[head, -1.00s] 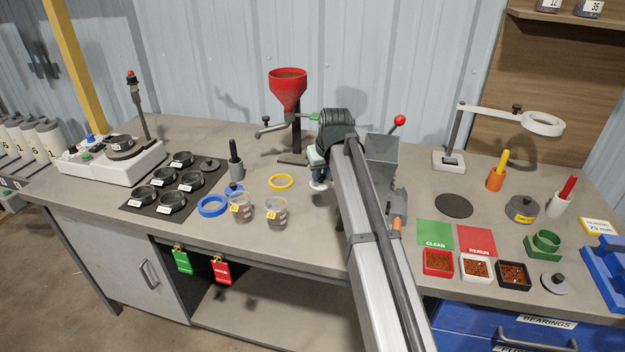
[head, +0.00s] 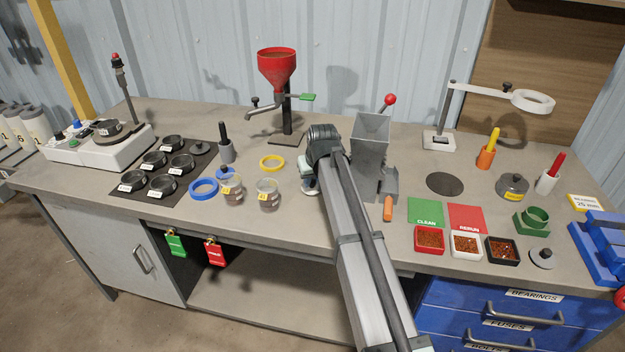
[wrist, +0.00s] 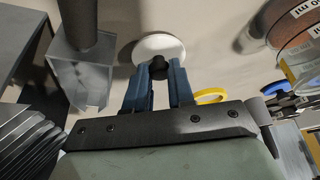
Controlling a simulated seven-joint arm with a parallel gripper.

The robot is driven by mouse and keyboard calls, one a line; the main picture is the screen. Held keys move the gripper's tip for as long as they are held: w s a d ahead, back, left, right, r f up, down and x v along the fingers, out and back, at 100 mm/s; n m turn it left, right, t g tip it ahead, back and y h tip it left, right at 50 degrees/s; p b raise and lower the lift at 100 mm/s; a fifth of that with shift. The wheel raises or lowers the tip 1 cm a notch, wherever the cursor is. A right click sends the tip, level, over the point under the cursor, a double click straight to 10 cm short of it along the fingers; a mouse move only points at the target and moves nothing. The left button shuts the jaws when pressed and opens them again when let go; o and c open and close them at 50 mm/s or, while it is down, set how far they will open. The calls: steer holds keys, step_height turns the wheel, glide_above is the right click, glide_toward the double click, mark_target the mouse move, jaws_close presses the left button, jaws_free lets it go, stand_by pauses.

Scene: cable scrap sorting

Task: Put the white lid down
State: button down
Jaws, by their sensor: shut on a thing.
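The white lid (wrist: 158,46) is a round disc with a dark knob, in front of my fingers in the wrist view. My gripper (wrist: 158,74) is shut on the knob, its blue fingers on either side. In the head view the lid (head: 310,191) shows as a pale sliver under my gripper (head: 308,180), low over the bench between the clear jars and the grey hopper machine. My arm and gripper hide much of it. I cannot tell whether the lid touches the bench.
Two clear jars (head: 268,196) and a blue ring (head: 204,189) are left of the lid. A yellow ring (head: 272,163) lies behind them. The red funnel (head: 277,68) stands behind my gripper. The grey hopper machine (head: 369,150) is close on the right. Bare bench lies in front.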

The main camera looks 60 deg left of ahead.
steer(key=shift+f, duration=0.3)
steer(key=c, duration=1)
jaws_free()
steer(key=shift+o, duration=0.2)
steer(key=v, duration=1.2)
steer(key=shift+r, duration=0.15)
steer(key=shift+d, duration=0.1)
